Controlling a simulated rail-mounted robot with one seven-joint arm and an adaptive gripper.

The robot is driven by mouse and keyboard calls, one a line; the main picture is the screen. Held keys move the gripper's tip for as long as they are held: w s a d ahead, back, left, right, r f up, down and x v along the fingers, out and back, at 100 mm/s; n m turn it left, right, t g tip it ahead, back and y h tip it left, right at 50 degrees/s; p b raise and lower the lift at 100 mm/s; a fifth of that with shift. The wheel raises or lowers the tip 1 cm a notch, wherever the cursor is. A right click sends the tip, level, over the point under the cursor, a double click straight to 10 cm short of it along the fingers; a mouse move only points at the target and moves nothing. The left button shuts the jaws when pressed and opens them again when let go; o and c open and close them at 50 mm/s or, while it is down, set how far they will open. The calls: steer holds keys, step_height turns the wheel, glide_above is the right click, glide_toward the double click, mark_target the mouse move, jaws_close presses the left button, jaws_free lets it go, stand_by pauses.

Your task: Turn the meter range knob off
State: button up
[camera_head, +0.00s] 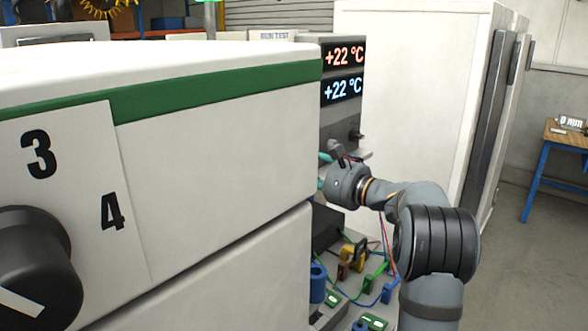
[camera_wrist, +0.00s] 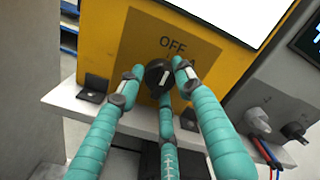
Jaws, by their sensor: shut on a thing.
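In the wrist view the yellow meter (camera_wrist: 115,55) stands on a light shelf, with a darker dial patch marked OFF. Its black range knob (camera_wrist: 158,72) has a white pointer mark, which appears to lean slightly right of straight up, roughly towards OFF. A second label right of OFF is mostly covered by a finger.
The white cabinet (camera_head: 215,130) fills the left foreground, with a large black knob (camera_head: 35,265) beside 3 and 4. A temperature display (camera_head: 343,72) reads +22 °C twice. Cables and plugs (camera_head: 355,255) lie below my arm. Grey and black connectors (camera_wrist: 258,120) sit right of the meter.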

steer(key=shift+s+a+r, duration=0.1)
steer(key=shift+a+r, duration=0.1)
steer(key=shift+r, duration=0.1)
steer(key=o, duration=1.1)
steer(key=shift+s+f, duration=0.1)
steer(key=shift+o, duration=0.2)
steer(key=shift+d, duration=0.1)
steer(key=shift+f, duration=0.1)
steer(key=shift+d, duration=0.15)
steer(key=v, duration=1.1)
steer(key=shift+s+d, duration=0.25)
steer(key=shift+s, duration=0.05)
steer(key=shift+w+a, duration=0.1)
steer(key=shift+a, duration=0.05)
